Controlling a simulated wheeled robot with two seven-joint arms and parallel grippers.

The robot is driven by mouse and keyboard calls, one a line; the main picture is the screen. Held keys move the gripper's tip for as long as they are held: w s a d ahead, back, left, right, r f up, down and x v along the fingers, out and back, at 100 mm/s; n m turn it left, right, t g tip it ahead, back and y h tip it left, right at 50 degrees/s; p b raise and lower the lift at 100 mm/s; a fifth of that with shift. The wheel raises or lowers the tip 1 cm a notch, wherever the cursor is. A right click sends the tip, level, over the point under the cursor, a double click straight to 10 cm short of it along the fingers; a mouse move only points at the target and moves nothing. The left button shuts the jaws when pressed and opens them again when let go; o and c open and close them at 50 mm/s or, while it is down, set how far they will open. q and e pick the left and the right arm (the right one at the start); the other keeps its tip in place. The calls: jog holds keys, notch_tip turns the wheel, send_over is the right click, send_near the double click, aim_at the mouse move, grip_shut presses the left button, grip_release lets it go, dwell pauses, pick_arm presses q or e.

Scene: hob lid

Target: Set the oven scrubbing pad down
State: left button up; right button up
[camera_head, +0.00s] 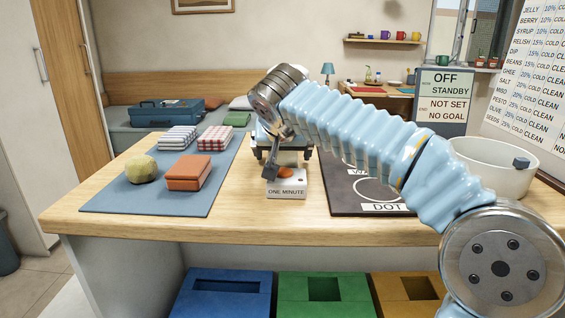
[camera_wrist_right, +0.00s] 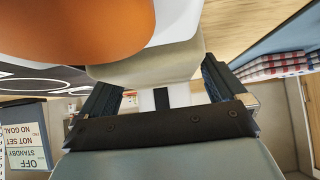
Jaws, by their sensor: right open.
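No object is labelled as the oven scrubbing pad, and I cannot tell which one it is. An orange-brown block (camera_head: 189,173) and a rough yellow-green ball (camera_head: 141,169) lie on the blue mat (camera_head: 101,203) at the left of the table. In the right wrist view, a large orange rounded surface (camera_wrist_right: 75,25) fills the upper left, close to the open right gripper (camera_wrist_right: 160,88). My left gripper is not in view.
Striped and red-checked folded cloths (camera_head: 215,138) lie at the mat's back. A black board (camera_head: 340,190) marked DOT and a white bowl (camera_head: 490,170) stand right. Blue, green and yellow bins (camera_head: 323,293) sit below the front edge. The table's front strip is clear.

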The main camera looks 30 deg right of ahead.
jog(key=c, duration=1.1)
jog(key=shift+r, duration=0.1)
